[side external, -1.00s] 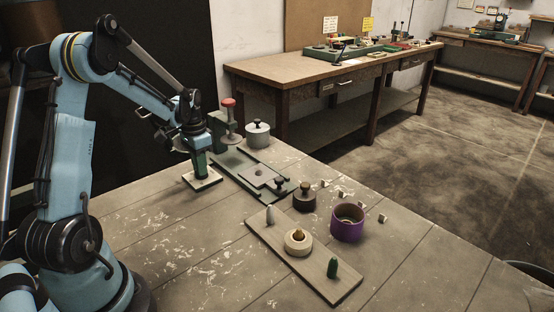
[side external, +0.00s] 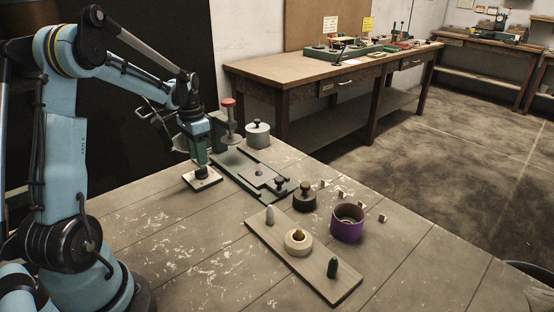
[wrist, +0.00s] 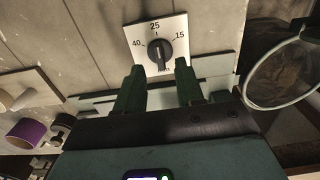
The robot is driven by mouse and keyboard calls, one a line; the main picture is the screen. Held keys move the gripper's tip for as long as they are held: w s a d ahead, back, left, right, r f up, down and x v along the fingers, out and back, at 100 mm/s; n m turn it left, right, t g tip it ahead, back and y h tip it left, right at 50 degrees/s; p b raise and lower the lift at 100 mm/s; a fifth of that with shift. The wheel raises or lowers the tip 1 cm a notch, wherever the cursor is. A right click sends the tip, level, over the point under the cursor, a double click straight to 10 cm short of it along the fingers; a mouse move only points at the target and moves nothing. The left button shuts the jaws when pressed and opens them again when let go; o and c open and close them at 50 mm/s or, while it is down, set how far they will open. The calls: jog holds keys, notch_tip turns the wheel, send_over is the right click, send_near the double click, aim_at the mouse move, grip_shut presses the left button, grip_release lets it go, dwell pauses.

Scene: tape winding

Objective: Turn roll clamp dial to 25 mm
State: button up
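The roll clamp dial is a black knob (wrist: 160,53) on a white square plate (wrist: 178,24). The plate is printed 25 at the top, 40 at left and 15 at right; its lower label is partly hidden. The knob's bar stands nearly upright in the wrist view, roughly in line with 25, but its pointer end is too small to be sure of. My gripper (wrist: 159,65) is open and empty, its dark green fingers apart, with the knob showing just beyond the tips. In the side view my gripper (side external: 201,163) is just above the dial plate (side external: 203,182).
A green clamp base (side external: 228,160) with a red-topped post stands right beside the dial. A grey lidded pot (side external: 257,134) is behind it. A purple ring (side external: 347,223), a dark weight (side external: 304,197) and a pegboard (side external: 264,240) lie to the right.

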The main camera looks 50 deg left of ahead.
aim_at(200, 168)
notch_tip(200, 168, up, 8)
dwell(0.4)
jog(key=s+d+t, duration=0.2)
jog(key=d+t, duration=0.1)
jog(key=d, duration=1)
jog(key=s+d+t, duration=0.2)
jog(key=d+t, duration=0.2)
jog(key=d, duration=1)
jog(key=shift+s+f, duration=0.25)
jog(key=shift+s, duration=0.1)
